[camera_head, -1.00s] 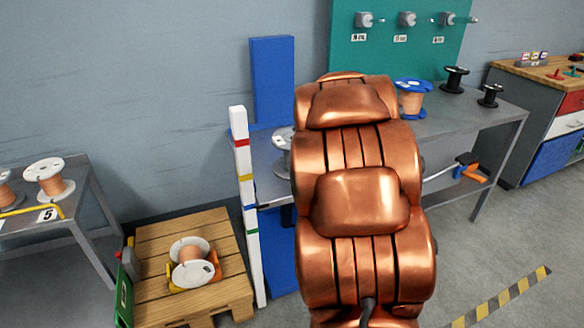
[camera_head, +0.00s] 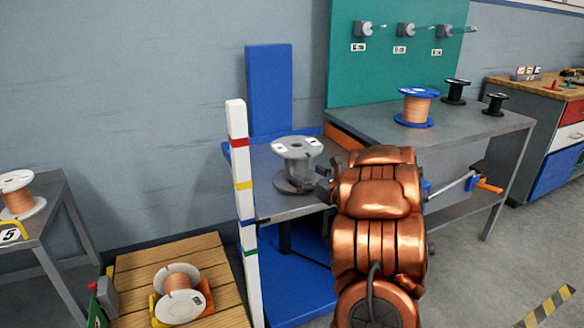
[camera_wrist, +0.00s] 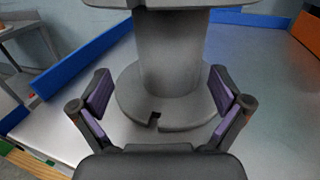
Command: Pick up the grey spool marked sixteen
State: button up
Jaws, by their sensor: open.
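The grey spool (camera_head: 297,165) stands upright and empty on the grey platform beside the blue upright. White labels show on its top flange, but I cannot read their number. In the wrist view its grey core (camera_wrist: 170,60) and round notched base flange fill the middle, with the top flange cut off by the upper edge. My gripper (camera_wrist: 160,92) is open, its two purple-padded fingers apart to the left and right of the spool's lower core. Neither pad visibly touches it. In the head view my gripper (camera_head: 324,186) is small and dark at the spool's right side, partly hidden by my copper arm.
The platform (camera_head: 300,207) has a blue rim behind. A white post (camera_head: 242,200) with coloured bands stands at its left front. A blue-flanged copper spool (camera_head: 416,107) and black spools sit on the bench to the right. A pallet with a copper spool (camera_head: 178,293) is lower left.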

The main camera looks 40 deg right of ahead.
aim_at(297, 167)
jog(key=shift+w+d, duration=0.55)
jog(key=shift+w+d+f+b, duration=0.15)
jog(key=shift+w+b, duration=0.35)
jog(key=shift+w, duration=1.7)
jog(key=c, duration=1.3)
jog(key=shift+c, duration=0.3)
jog(key=shift+r, duration=0.25)
